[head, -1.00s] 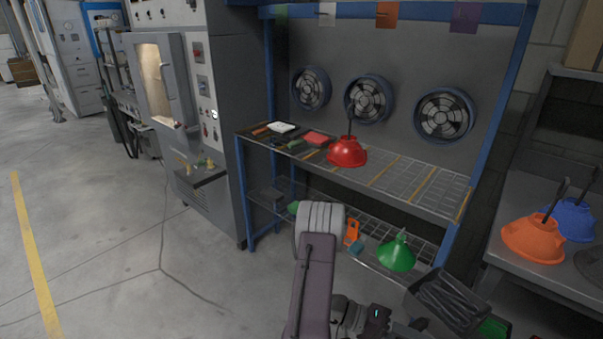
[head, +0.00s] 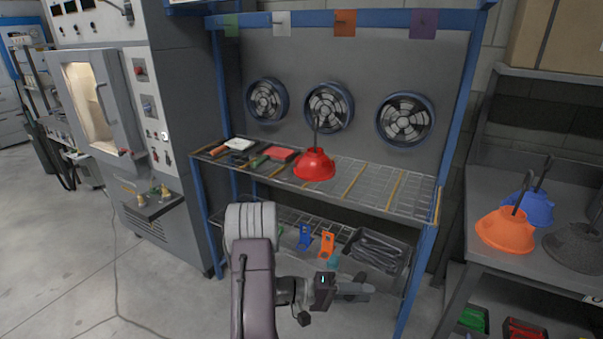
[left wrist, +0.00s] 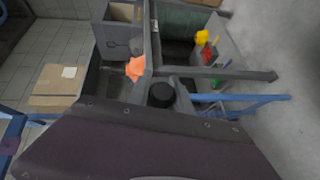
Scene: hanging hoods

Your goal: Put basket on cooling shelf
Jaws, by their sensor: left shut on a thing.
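The basket (head: 376,251) is a dark, shallow, open tray with long dark pieces in it. It overlaps the lower wire level of the blue-framed cooling shelf (head: 408,190) in the head view; I cannot tell whether it rests there. My left gripper (head: 360,287) is in front of the lower level, shut at the basket's near side; the exact contact is hard to see. The left wrist view does not show the basket clearly. My right gripper is out of view.
A red hood (head: 314,166) stands on the upper level, with flat items to its left. Blue (head: 305,237) and orange (head: 327,244) brackets are on the lower level. An orange hood (head: 505,231) is on the right bench. The upper level's right half is clear.

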